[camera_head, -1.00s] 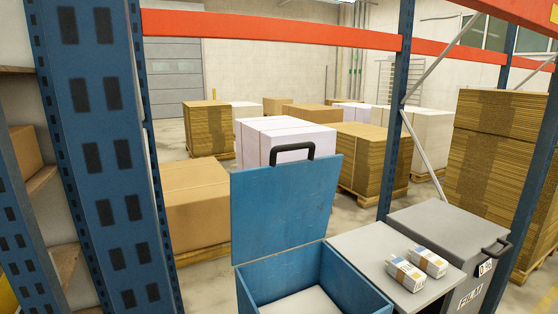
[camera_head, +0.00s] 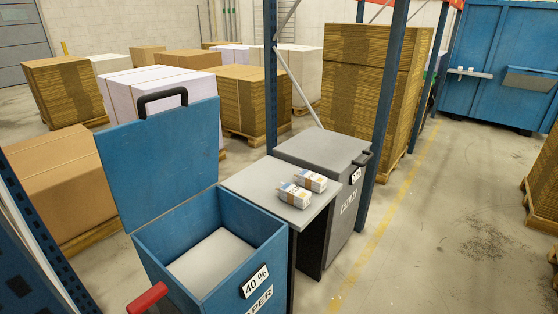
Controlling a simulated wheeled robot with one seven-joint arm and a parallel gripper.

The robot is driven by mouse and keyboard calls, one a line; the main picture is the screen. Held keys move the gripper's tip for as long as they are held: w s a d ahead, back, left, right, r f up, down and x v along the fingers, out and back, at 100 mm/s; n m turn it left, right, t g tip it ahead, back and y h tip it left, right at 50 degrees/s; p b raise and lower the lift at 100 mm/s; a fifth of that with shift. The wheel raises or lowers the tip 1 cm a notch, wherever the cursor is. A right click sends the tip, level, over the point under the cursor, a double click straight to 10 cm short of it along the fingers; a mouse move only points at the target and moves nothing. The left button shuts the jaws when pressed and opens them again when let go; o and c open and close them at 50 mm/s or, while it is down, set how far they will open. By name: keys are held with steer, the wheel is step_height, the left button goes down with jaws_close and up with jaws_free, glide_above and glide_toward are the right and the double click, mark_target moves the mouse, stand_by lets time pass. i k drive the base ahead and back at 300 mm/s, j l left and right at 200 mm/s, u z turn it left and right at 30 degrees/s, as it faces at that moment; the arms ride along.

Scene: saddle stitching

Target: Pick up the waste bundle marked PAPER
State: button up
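Two small white bundles with tan bands lie side by side on a grey shelf (camera_head: 250,180) between two bins. The nearer bundle (camera_head: 294,195) is at the front left of the pair, and the farther bundle (camera_head: 312,180) is just behind it to the right. Their markings are too small to read, so I cannot tell which one is marked PAPER. My gripper is not in view.
The blue bin (camera_head: 209,291) has its lid (camera_head: 160,150) raised, a "40 %" tag and lettering ending "PER". The grey bin (camera_head: 320,150) is closed. A red bar (camera_head: 148,298) shows at the lower left. Floor (camera_head: 420,240) is clear at right.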

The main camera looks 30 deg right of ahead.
mark_target(315, 183)
steer(key=i+l+z, duration=0.15)
steer(key=l, duration=0.25)
steer(key=i+l+z, duration=0.15)
steer(key=l, duration=0.2)
steer(key=i+l+z, duration=0.15)
steer(key=l, duration=0.2)
steer(key=i+l+z, duration=0.2)
steer(key=i+l, duration=0.15)
steer(key=i+l+z, duration=0.2)
steer(key=i, duration=0.25)
steer(key=i+l+z, duration=0.2)
steer(key=i+l, duration=0.15)
steer(key=i+j, duration=0.2)
